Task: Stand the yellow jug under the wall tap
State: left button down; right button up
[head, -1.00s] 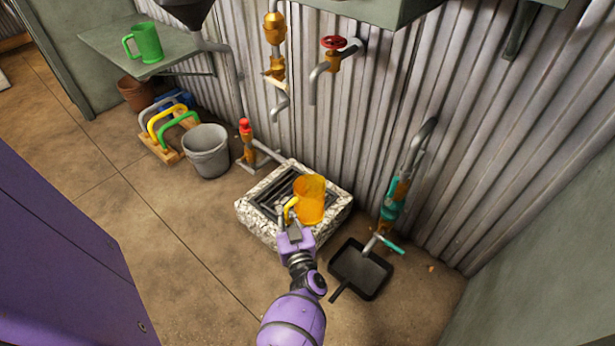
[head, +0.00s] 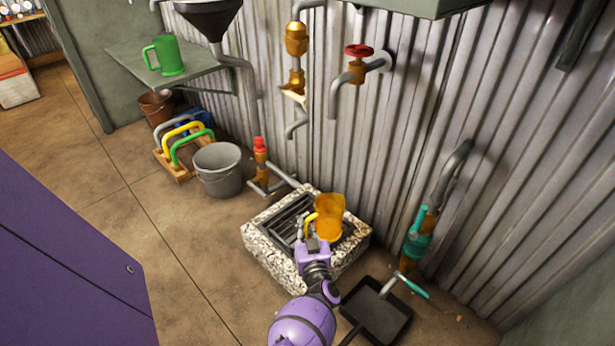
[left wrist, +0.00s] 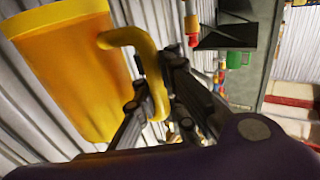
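The yellow jug (head: 330,218) is over the right part of the grated stone block, below the wall taps. Whether its base touches the block is unclear. My left gripper (head: 312,240) is at the jug's left side, by its handle. In the left wrist view the jug (left wrist: 70,70) is at upper left, and its handle (left wrist: 155,80) passes between the fingers of my left gripper (left wrist: 160,85), which look shut on it. A wall tap with a red wheel (head: 358,65) is above the block, and a brass tap (head: 296,78) is to its left. My right gripper is not in view.
The stone block (head: 270,255) has a dark grate. A red-topped standpipe (head: 260,155) and a grey bucket (head: 218,170) stand left of it. A teal-handled tap (head: 418,240) and a black pan (head: 378,315) are at right. A green mug (head: 166,56) stands on a shelf.

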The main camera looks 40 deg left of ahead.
pick_arm(q)
jog(key=shift+w+a+f, duration=0.1)
jog(key=shift+w+f, duration=0.1)
jog(key=shift+f, duration=0.05)
jog(key=f+b, duration=0.3)
jog(key=shift+w+a+f, duration=0.15)
jog(key=shift+w, duration=0.1)
jog(key=shift+f, duration=0.1)
jog(key=shift+f+b, duration=0.3)
jog(key=shift+b, duration=0.1)
jog(key=c, duration=1.8)
grip_release()
jog(key=shift+c, duration=0.2)
jog(key=shift+r, duration=0.1)
